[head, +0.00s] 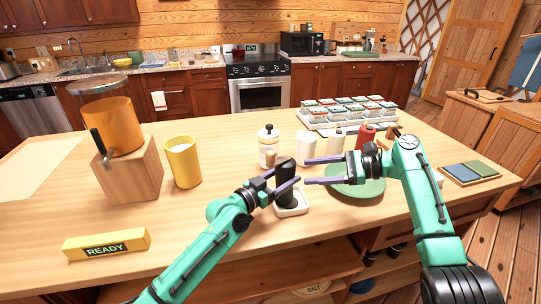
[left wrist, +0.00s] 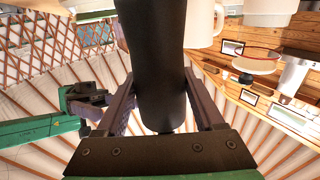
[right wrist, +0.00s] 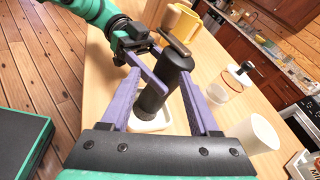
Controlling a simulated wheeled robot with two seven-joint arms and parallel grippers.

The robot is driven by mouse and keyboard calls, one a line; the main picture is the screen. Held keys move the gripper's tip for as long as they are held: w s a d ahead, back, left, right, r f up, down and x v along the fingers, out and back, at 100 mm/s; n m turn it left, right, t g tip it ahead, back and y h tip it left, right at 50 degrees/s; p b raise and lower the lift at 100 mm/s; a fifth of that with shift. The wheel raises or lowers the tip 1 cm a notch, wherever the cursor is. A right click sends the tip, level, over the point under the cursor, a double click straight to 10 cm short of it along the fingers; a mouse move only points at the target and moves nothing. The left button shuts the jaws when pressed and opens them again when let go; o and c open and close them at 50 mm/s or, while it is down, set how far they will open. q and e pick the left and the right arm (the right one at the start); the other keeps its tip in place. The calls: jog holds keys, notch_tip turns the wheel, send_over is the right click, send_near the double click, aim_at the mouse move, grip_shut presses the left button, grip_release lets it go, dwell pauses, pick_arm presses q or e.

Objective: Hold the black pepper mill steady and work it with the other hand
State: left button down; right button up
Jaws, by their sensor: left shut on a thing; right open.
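The black pepper mill (head: 285,180) stands in the middle of the table, over a small white tray (head: 293,210). My left gripper (head: 284,186) is shut on its body; in the left wrist view the mill (left wrist: 157,60) fills the space between the fingers. A wooden crank or knob (right wrist: 174,42) shows at the mill's top in the right wrist view. My right gripper (head: 306,171) is open, just right of the mill, its fingers pointing toward it. In the right wrist view the mill (right wrist: 160,85) lies ahead between the fingers; I cannot tell whether they touch it.
A green plate (head: 358,188) lies under my right gripper. A white cup (head: 306,150), a white-lidded jar (head: 268,146) and a red bottle (head: 365,136) stand behind. A yellow cup (head: 183,162), a dispenser on a wooden block (head: 130,172) and a yellow READY sign (head: 106,245) are left.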

aim_at(270, 152)
notch_tip(270, 152, up, 4)
jog(key=m+y, duration=0.3)
jog(key=shift+g, duration=0.3)
jog(key=a, duration=1.1)
jog(key=shift+w+a+r, duration=0.1)
jog(key=shift+a+r, duration=0.05)
jog(key=shift+a, duration=0.25)
grip_shut()
